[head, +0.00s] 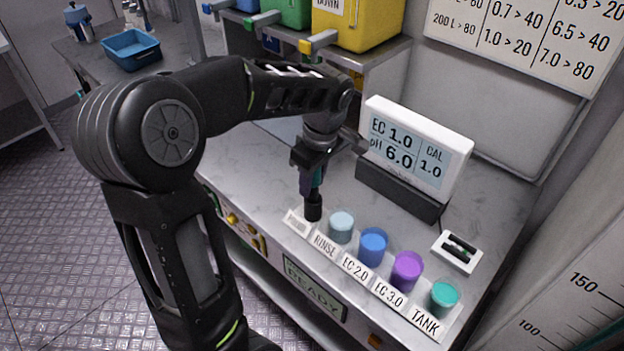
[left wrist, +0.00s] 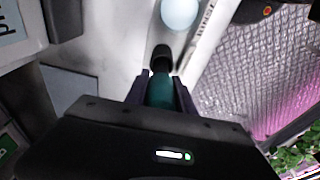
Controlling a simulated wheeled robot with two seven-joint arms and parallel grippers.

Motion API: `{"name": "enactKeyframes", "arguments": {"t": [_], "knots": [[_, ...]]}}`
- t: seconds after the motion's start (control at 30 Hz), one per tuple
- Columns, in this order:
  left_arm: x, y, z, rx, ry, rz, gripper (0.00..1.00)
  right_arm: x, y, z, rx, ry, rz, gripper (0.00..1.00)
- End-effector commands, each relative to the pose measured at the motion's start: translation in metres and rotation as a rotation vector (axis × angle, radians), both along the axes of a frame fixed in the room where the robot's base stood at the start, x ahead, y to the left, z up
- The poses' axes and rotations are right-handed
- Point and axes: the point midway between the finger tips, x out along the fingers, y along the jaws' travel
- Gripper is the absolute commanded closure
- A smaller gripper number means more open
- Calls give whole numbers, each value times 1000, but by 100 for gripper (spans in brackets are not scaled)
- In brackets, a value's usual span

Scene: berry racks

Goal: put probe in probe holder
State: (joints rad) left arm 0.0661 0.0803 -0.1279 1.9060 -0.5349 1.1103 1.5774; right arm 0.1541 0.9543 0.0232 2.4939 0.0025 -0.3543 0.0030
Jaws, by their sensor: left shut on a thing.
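The probe (head: 317,178), with a teal body, is upright between the fingers of my left gripper (head: 309,182), which is shut on it. In the left wrist view the teal probe (left wrist: 160,92) sits between the dark fingers of the gripper (left wrist: 161,84). Directly below it is a black cylinder (head: 314,207), at the left end of the row of cups, behind a small label. This black part also shows in the left wrist view (left wrist: 162,56). I cannot tell whether it is the probe's lower end or the probe holder. My right gripper is not in view.
Labelled cups stand to the right: rinse (head: 341,226), EC 2.0 (head: 373,246), EC 3.0 (head: 407,270) and tank (head: 444,298). A meter display (head: 415,150) stands behind them. A small white tray (head: 457,252) lies at the right. Coloured bins (head: 357,25) sit on the shelf behind.

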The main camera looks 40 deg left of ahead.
Motion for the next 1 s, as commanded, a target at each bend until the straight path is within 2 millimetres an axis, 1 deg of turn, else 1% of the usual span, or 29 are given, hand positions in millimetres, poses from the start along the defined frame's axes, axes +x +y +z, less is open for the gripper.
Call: {"name": "enactKeyframes", "arguments": {"t": [0.3,0.83,0.87,1.0], "knots": [[0,0,0,0,0,0,100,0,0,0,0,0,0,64],[0,0,-6,0,0,0,100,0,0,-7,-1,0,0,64],[0,0,-6,0,0,0,68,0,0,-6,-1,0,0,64],[0,0,-5,0,0,0,57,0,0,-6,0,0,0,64]]}}
